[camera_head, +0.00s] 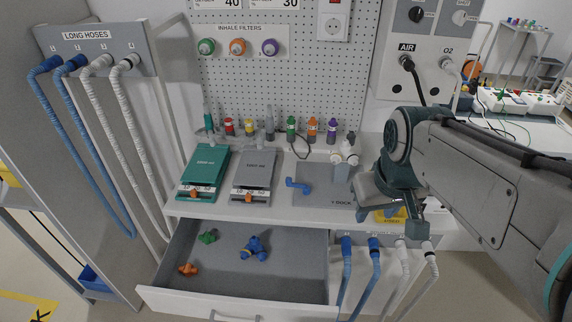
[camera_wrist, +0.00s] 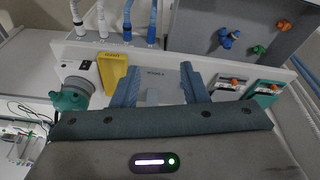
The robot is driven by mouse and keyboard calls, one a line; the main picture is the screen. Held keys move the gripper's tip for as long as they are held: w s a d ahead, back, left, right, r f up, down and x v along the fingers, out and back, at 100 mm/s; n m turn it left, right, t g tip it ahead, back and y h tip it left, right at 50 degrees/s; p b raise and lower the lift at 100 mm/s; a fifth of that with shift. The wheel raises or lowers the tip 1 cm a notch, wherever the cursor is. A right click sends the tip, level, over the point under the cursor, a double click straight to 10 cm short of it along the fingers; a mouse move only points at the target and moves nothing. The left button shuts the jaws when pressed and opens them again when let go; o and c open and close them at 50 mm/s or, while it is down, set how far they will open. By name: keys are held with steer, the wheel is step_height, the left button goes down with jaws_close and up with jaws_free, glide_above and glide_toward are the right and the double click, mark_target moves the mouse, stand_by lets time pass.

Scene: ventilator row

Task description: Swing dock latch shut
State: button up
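The dock is a grey plate (camera_head: 318,196) lettered "DOCK" on the white bench top. A blue crank-shaped latch (camera_head: 298,186) lies on its left part. A pale grey and white device (camera_head: 344,162) stands at the plate's right end. My gripper (camera_head: 362,205) is at the bench's front edge, right of the latch and apart from it. In the wrist view, my gripper (camera_wrist: 159,70) has its two blue-grey fingers wide apart, with nothing held between them. The dock label shows between them. I cannot make out the latch in that view.
A teal ventilator (camera_head: 203,172) and a grey ventilator (camera_head: 254,175) stand left of the dock. An open drawer (camera_head: 290,278) with small fittings juts out below. Hoses (camera_head: 375,265) hang at the front right. A yellow box (camera_wrist: 113,73) sits close to my gripper.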

steer(key=w+a+r+n+g+b, duration=0.1)
steer(key=w+a+n, duration=0.2)
steer(key=w, duration=0.5)
steer(key=w+a+n+b, duration=0.1)
steer(key=w+a+n, duration=0.25)
steer(key=w, duration=0.45)
steer(key=n+g+b, duration=0.2)
steer(key=n+b, duration=0.1)
steer(key=n, duration=0.5)
glide_above(288, 178)
step_height(288, 178, down, 9)
step_height(288, 178, down, 13)
steer(key=shift+r+p, duration=0.2)
steer(key=shift+p, duration=0.35)
jaws_close()
